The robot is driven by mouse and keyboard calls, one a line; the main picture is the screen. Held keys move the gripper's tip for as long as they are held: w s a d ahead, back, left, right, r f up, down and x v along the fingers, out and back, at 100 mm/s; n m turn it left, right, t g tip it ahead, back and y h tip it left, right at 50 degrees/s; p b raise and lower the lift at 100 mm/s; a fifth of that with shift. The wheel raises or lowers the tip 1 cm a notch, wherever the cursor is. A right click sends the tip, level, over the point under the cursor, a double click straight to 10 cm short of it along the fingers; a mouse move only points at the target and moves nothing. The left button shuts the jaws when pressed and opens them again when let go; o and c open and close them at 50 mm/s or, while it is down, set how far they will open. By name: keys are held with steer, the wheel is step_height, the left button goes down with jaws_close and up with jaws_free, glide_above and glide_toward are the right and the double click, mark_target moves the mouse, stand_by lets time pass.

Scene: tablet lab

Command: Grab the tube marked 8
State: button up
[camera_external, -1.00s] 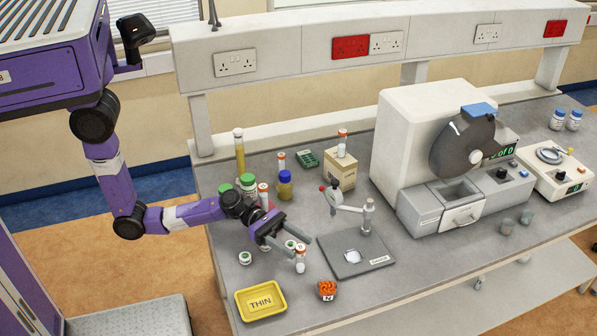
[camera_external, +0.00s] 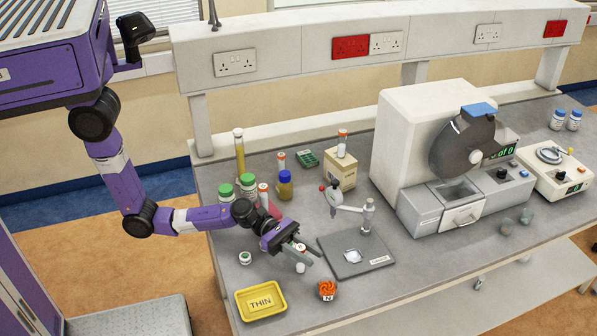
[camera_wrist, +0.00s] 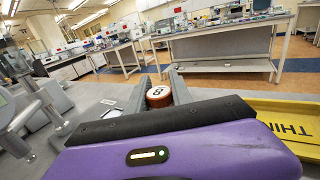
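The tube marked 8 is a white tube with an orange-brown cap and a white top with the number. It stands upright on the bench, its lower body (camera_external: 300,268) showing below my fingers. In the wrist view its cap (camera_wrist: 158,96) sits between the two fingers, the 8 on its top facing up. My gripper (camera_external: 308,253) is level, one finger on each side of the tube just under the cap. The fingers (camera_wrist: 159,86) appear closed in against its sides. The middle of the tube is hidden behind the near finger.
A yellow THIN tray (camera_external: 283,309) and an orange-filled tub (camera_external: 327,291) stand in front. A grey plate (camera_external: 372,262) with a small stand is close on the right. Green-capped bottles (camera_external: 226,191) and other tubes stand behind my wrist. A small jar (camera_external: 245,258) is left.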

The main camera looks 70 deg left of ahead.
jaws_close()
steer(key=shift+r, duration=0.1)
